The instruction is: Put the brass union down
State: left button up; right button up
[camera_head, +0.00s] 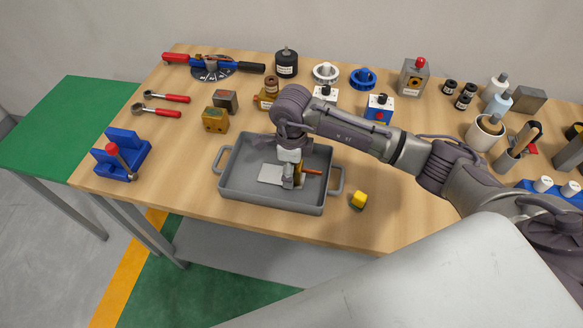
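My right gripper (290,180) points down into the grey tray (232,184) near the front edge of the table. A small brass-coloured part (298,171), which looks like the brass union, shows right at its fingers, largely hidden by them. I cannot tell whether the fingers are closed on it or beside it, or whether it touches the tray floor. An orange-brown rod-like piece (313,172) sticks out to the right of it. A flat pale plate (270,174) lies in the tray left of the fingers. My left gripper is not in view.
The wood between vise and tray is clear.

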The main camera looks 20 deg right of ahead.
jog(key=shift+r+p, duration=0.3)
notch_tip(320, 180, up, 10)
jog(key=b, duration=0.4)
jog(key=shift+r, duration=0.85)
